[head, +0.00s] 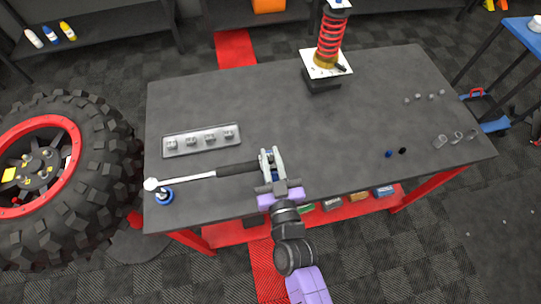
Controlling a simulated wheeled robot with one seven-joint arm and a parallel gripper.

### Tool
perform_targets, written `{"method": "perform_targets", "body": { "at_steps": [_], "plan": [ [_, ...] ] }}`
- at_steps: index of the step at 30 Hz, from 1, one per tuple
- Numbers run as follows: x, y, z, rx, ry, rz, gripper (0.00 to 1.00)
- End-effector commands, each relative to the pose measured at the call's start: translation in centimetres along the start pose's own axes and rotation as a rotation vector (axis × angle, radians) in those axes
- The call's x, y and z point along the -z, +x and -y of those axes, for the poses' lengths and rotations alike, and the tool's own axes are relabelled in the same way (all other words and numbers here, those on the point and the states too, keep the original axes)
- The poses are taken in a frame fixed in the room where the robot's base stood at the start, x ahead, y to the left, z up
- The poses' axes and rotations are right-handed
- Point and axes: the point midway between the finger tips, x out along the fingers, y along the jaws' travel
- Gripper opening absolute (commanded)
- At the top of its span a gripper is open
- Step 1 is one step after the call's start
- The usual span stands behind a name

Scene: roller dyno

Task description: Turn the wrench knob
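The wrench lies across the front left of the dark workbench (330,130), with a silver shaft (195,180) and a black handle (235,169). Its head (151,184) is at the left, beside a blue ring-shaped piece (165,197). My gripper (270,155) is at the right end of the black handle, with its fingers pointing away from me over the bench. The fingers cover the handle's end, so the knob there is hidden. The fingers look close together, but I cannot tell whether they are closed on the knob.
A grey tray (165,153) with several metal pieces lies behind the wrench. A red spring shock absorber (331,40) stands at the back. Small blue (388,154) and black (402,151) pieces and several clear rings (456,137) lie right. A large tyre (95,185) stands left.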

Motion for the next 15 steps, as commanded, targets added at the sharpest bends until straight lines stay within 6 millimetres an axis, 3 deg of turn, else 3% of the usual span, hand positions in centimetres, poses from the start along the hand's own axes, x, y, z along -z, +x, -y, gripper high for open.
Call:
{"method": "perform_targets", "body": {
  "at_steps": [1,3,15],
  "plan": [
    [-0.05,0.01,-0.04,0.000,0.000,0.001,0.28],
    [-0.04,0.01,-0.03,0.000,0.000,0.001,0.39],
    [-0.17,-0.66,0.10,0.001,0.001,0.001,0.39]
  ]
}}
